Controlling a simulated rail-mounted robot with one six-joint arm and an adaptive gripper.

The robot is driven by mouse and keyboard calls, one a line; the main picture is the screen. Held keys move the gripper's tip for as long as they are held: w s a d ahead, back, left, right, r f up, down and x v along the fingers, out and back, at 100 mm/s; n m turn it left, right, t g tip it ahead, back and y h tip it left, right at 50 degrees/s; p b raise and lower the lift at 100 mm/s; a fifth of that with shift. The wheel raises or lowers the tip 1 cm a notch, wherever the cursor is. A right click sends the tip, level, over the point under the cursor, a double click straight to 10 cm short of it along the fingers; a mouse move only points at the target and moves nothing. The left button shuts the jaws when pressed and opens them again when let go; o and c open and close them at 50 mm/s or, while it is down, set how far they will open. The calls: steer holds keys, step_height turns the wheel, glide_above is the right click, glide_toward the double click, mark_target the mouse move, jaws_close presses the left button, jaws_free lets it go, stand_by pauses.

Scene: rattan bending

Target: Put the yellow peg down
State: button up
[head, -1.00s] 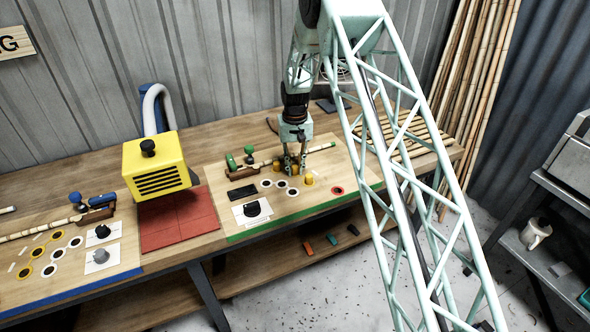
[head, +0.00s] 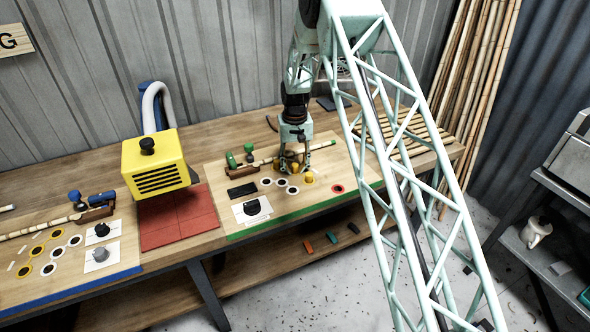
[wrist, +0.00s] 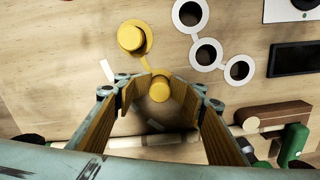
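One yellow peg (wrist: 160,88) stands between the two fingers of my gripper (wrist: 160,93) in the wrist view, on or just above the board; its base is hidden. In the head view my gripper (head: 295,168) is low over the green-edged board (head: 325,200). A second yellow peg (wrist: 131,36) stands just beyond the fingers, on a yellow ring mark; it also shows in the head view (head: 309,177).
White ring marks (wrist: 206,54) and a black block (wrist: 294,58) lie beside the pegs. A brown wooden tool with green parts (wrist: 272,118) and a pale rod (wrist: 165,139) lie close to the fingers. A yellow machine (head: 155,163) stands on the left.

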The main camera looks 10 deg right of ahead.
mark_target(295, 165)
steer(key=shift+r+p, duration=0.4)
steer(key=shift+r, duration=0.25)
step_height(295, 165, up, 10)
steer(key=shift+r, duration=0.95)
steer(key=shift+r, duration=0.1)
